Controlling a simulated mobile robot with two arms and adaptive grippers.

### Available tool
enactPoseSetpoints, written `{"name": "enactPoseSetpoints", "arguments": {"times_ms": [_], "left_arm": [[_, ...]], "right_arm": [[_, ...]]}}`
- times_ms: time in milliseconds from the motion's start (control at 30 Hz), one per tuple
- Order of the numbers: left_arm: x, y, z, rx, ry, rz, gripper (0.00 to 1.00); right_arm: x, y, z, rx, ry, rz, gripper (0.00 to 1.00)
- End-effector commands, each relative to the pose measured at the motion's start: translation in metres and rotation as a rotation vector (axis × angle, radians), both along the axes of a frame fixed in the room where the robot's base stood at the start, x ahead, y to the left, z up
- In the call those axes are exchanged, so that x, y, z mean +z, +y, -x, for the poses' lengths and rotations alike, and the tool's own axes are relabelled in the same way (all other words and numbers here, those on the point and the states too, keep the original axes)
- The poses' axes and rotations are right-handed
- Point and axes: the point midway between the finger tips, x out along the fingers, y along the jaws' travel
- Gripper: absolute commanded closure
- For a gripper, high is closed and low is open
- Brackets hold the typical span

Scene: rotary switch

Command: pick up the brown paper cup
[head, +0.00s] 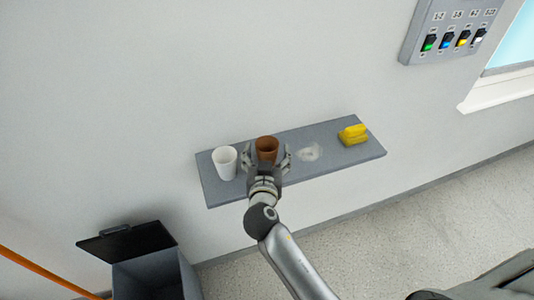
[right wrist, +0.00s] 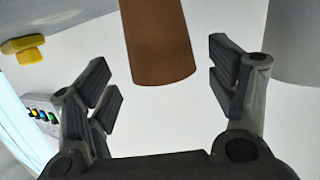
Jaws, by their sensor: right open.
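The brown paper cup (head: 267,147) stands on the grey wall shelf (head: 225,194), between the white cup and a pale stain. My right gripper (head: 269,160) is open, with one finger on each side of the brown cup in the head view. In the right wrist view the brown cup (right wrist: 158,45) hangs upside down in the picture, between the spread fingers of the right gripper (right wrist: 165,85). The lower part of the cup is hidden by the gripper in the head view. My left gripper is not in view.
A white cup (head: 225,163) stands close to the left of the gripper. A yellow sponge-like object (head: 353,135) lies at the shelf's right end. A dark-lidded grey bin (head: 150,272) stands below left. A switch panel (head: 452,30) hangs on the wall at upper right.

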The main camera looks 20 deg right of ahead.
Motion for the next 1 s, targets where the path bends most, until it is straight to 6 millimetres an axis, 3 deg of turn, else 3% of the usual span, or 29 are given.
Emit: {"name": "enactPoseSetpoints", "arguments": {"times_ms": [200, 500, 767, 1000], "left_arm": [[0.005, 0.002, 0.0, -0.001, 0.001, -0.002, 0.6], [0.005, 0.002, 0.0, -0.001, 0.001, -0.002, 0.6], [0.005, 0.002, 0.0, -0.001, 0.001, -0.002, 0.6], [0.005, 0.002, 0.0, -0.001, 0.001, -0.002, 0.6]], "right_arm": [[-0.003, -0.009, -0.03, -0.001, -0.001, 0.003, 0.21], [-0.006, -0.011, -0.034, 0.0, 0.0, 0.0, 0.21], [-0.006, -0.011, -0.034, 0.0, 0.0, 0.0, 0.54], [-0.006, -0.011, -0.034, 0.0, 0.0, 0.0, 0.59]]}}
